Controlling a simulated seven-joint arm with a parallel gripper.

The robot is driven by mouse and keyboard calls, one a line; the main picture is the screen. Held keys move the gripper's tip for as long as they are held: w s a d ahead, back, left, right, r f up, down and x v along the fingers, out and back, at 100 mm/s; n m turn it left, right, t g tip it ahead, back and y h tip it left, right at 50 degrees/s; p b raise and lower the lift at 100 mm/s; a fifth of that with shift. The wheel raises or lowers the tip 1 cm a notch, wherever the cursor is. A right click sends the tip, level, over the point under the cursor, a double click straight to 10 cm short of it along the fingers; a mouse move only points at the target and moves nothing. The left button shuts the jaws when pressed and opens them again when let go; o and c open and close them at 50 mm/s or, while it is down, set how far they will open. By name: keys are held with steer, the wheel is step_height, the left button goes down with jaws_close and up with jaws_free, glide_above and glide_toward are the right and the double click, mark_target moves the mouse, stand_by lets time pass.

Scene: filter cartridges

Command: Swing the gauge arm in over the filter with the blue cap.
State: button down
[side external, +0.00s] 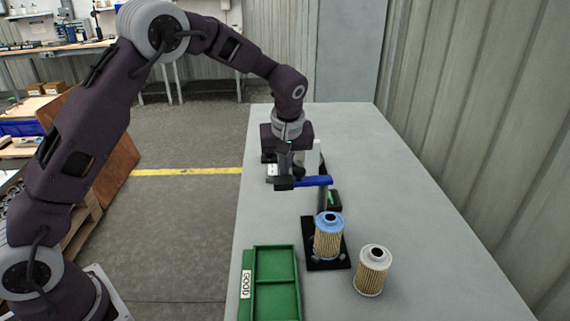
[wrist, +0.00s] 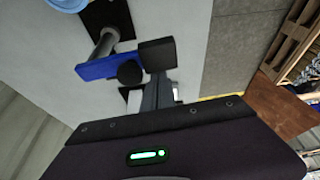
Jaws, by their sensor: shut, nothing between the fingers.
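The filter with the blue cap (side external: 328,240) stands upright on a black base plate (side external: 312,256); only an edge of its cap (wrist: 66,3) shows in the wrist view. The blue gauge arm (side external: 318,181) sits on a grey post (side external: 322,200) behind that filter and points left, not over the cap. In the wrist view the gauge arm (wrist: 97,66) has a black round part (wrist: 130,73) near its end. My gripper (side external: 284,183) is shut and empty, right beside the arm's free end. Its dark fingertips (wrist: 157,55) are close to it; I cannot tell whether they touch.
A filter with a white cap (side external: 372,271) stands on the table to the right of the base plate. A green divided tray (side external: 274,249) labelled GOOD lies at the front left. A dark box with a green light (side external: 335,200) is beside the post. The table's right side is clear.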

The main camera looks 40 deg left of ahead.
mark_target(284, 182)
steer(key=shift+s+d+n+g, duration=0.3)
steer(key=shift+s+d+n, duration=0.45)
steer(key=shift+n, duration=0.45)
steer(key=d+n, duration=0.1)
steer(key=s+n, duration=0.1)
steer(key=shift+s+d+n+g+y, duration=0.25)
steer(key=shift+d+n+g+y, duration=0.05)
steer(key=shift+d+g, duration=0.1)
steer(key=shift+s+d+n+g, duration=0.1)
steer(key=shift+d+n+g, duration=0.65)
steer(key=shift+d+n, duration=1.65)
steer(key=shift+d+n+g, duration=0.75)
steer(key=shift+d+n, duration=1.55)
steer(key=shift+d, duration=0.3)
